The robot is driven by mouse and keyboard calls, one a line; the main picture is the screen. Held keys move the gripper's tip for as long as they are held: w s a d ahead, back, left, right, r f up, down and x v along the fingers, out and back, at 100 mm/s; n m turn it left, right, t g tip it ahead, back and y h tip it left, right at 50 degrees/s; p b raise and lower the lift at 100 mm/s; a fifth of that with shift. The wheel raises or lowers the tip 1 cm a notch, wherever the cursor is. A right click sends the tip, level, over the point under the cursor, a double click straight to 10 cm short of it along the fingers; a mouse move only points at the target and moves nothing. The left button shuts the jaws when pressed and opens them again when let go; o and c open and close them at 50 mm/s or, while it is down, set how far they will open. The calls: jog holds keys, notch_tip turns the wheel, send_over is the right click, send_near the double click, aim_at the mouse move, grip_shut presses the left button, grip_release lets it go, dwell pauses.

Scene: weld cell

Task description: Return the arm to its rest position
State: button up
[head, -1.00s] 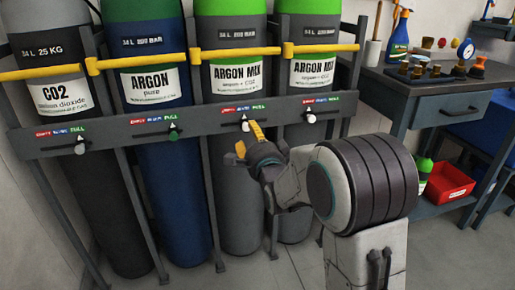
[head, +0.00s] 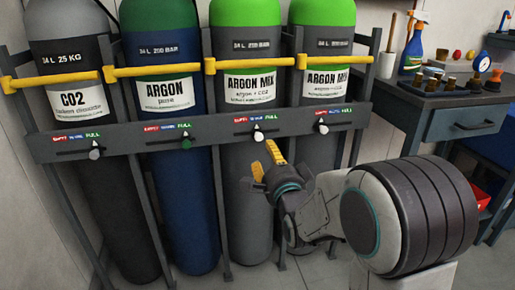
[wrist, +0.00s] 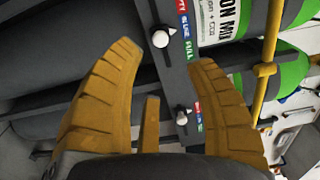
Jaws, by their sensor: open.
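My gripper (head: 266,162) is open and empty, its yellow fingers pointing up in the head view. It is in front of the rack, a little below and right of the third indicator's white knob (head: 258,136), with a visible gap in the picture. My arm bends from the gripper to the lower right. In the wrist view, the two spread fingers of my gripper (wrist: 163,57) frame the dark rack bar, with nothing between them. The third indicator's white knob (wrist: 160,38) shows beyond the tips, by the blue middle part of its label. Another knob (wrist: 182,118) shows lower down.
The rack bar (head: 212,142) holds CO2 (head: 75,105), argon (head: 165,100) and two argon mix cylinders (head: 252,95) (head: 327,85) behind yellow bars. A workbench (head: 465,122) with a spray bottle (head: 413,48) and fittings stands right. A red bin (head: 480,201) is partly hidden by my arm.

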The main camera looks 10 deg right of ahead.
jog(key=s+r+n+g+p, duration=1.4)
jog(key=s+r+p, duration=1.7)
jog(key=p, duration=1.1)
jog(key=shift+s+r+n+g, duration=0.3)
jog(key=shift+s+n, duration=0.6)
jog(key=shift+n, duration=1.1)
